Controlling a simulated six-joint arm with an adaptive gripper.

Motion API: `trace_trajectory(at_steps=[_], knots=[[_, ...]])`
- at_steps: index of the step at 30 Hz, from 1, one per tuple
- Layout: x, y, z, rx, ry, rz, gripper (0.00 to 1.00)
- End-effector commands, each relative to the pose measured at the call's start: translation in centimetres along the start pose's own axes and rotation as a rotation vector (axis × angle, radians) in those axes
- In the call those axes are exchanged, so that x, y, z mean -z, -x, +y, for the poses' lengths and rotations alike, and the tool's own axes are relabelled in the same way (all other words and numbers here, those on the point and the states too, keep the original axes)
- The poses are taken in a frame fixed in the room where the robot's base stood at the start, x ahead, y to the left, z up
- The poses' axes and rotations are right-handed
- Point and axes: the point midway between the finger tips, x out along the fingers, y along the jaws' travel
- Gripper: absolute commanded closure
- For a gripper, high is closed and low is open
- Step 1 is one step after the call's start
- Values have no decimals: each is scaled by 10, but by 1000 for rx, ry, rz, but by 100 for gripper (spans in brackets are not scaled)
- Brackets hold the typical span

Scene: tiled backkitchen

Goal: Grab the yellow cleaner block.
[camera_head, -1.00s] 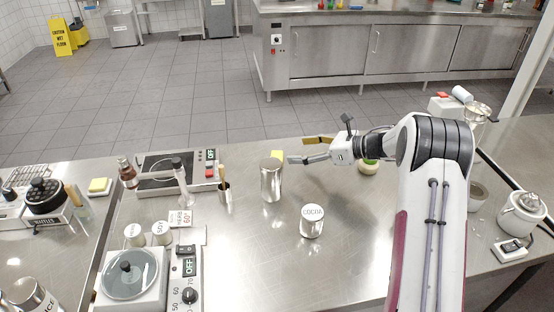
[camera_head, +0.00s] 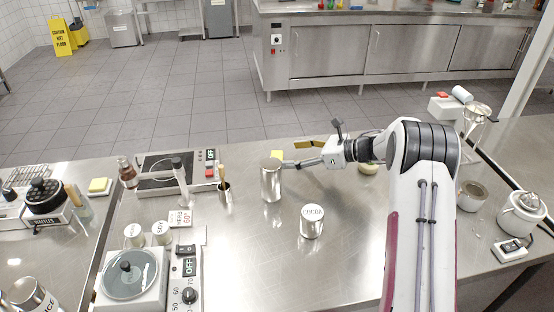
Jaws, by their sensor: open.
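My gripper (camera_head: 290,157) is open and points left. Its fingertips are close to the right side of the yellow block, with one finger on the far side and one on the near side. I cannot tell whether either finger touches the block or the canister. A second yellow piece, like a sponge with a pale lower layer (camera_head: 99,186), lies far off at the left.
A lidded cocoa tin (camera_head: 312,222) stands nearer on the counter (camera_head: 255,260). A cup with utensils (camera_head: 224,190) and a hotplate (camera_head: 160,165) are left of the canister. The middle front of the counter is clear.

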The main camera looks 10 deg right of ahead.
Motion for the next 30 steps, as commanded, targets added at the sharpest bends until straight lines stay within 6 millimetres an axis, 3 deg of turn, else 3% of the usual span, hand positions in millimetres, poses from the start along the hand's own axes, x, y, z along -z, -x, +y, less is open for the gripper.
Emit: trace_trajectory(at_steps=[11,24,30], knots=[[0,-5,0,0,0,0,34],[2,-47,1,0,-1,0,34],[2,-52,1,1,0,0,34]])
